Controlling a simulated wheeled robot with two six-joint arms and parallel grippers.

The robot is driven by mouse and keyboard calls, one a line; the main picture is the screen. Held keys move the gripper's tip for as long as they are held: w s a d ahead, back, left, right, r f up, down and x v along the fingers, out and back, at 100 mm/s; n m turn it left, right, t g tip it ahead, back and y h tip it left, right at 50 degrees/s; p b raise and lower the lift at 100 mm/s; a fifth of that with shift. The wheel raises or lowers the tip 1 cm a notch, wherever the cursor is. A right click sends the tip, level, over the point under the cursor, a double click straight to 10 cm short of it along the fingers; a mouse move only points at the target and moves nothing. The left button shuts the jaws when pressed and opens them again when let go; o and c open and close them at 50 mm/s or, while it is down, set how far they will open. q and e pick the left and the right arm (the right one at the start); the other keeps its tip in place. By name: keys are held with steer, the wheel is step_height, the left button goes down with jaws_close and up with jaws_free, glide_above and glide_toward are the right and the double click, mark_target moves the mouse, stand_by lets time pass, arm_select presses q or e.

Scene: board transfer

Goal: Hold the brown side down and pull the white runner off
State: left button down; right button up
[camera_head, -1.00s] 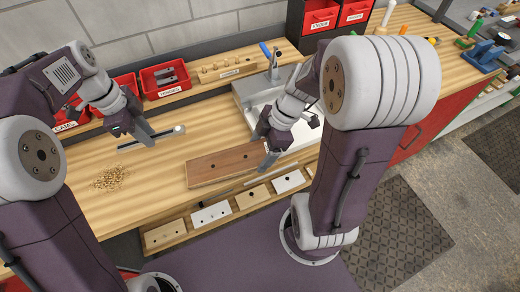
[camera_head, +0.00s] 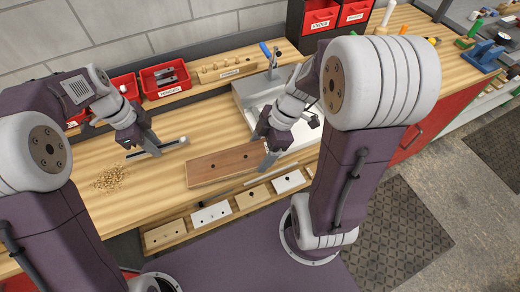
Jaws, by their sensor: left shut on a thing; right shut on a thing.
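The brown side (camera_head: 222,163) is a flat wooden board lying on the bench, its right end under my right gripper. My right gripper (camera_head: 266,166) points down and is shut on the board's right end. My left gripper (camera_head: 154,152) is over the bench left of the board, shut on a narrow rail (camera_head: 172,145). The rail looks dark grey with a white round end. It appears to be the runner, and it is apart from the board. The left fingers hide the rail's middle.
Wood shavings (camera_head: 111,179) lie on the bench at left. Red bins (camera_head: 163,78) stand behind. A metal tray (camera_head: 252,95) is behind the board at right. Several small boards (camera_head: 211,215) line the front ledge. The bench between the rail and the shavings is clear.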

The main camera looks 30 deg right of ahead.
arm_select(q)
steer(key=shift+f, duration=0.8)
arm_select(e)
steer(key=shift+s, duration=0.1)
arm_select(q)
steer(key=c, duration=1.1)
jaws_free()
steer(key=shift+c, duration=0.2)
step_height(320, 180, up, 12)
steer(key=a, duration=0.2)
steer(key=shift+f, duration=0.1)
